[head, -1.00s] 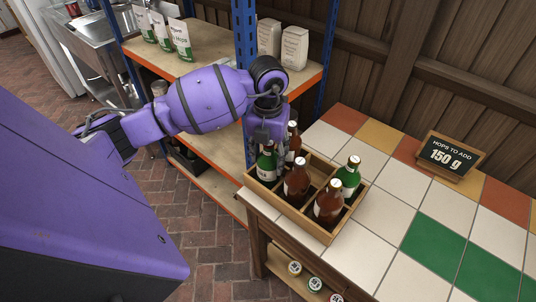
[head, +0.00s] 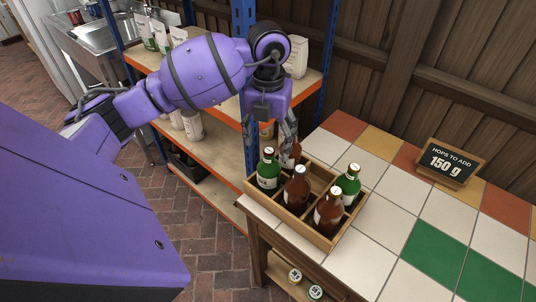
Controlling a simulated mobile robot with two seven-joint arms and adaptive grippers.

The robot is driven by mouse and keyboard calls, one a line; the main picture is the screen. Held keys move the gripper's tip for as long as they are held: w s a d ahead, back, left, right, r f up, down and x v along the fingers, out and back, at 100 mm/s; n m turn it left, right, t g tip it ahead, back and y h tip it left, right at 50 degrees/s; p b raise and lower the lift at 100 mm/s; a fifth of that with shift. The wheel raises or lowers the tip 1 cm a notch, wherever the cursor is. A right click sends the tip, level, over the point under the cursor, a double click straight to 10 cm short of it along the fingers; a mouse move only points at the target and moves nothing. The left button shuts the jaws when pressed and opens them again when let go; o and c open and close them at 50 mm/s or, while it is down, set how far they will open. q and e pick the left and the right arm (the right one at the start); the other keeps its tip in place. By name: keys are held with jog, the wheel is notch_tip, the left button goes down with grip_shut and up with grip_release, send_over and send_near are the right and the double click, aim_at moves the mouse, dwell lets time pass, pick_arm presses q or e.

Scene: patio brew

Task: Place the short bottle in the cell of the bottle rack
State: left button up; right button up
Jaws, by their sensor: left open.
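The wooden bottle rack (head: 289,221) stands on the tiled counter near its left edge. Several brown and green bottles stand upright in its cells. A brown bottle (head: 291,155) is in the back-left part, partly hidden by my gripper; it may be the short bottle, but I cannot tell its height. A green bottle (head: 267,173) and a brown bottle (head: 296,190) stand in front of it. Another green bottle (head: 348,182) and brown bottle (head: 328,210) are to the right. My left gripper (head: 269,143) is open, pointing down above the rack's back-left corner, holding nothing.
A price-style sign (head: 451,162) reading 150 g stands at the back of the counter (head: 405,205). A shelf unit (head: 218,118) with bags is behind my arm. The counter right of the rack is clear. Bottle caps show on a lower shelf.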

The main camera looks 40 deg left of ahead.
pick_arm(q)
jog(key=shift+r, duration=1.8)
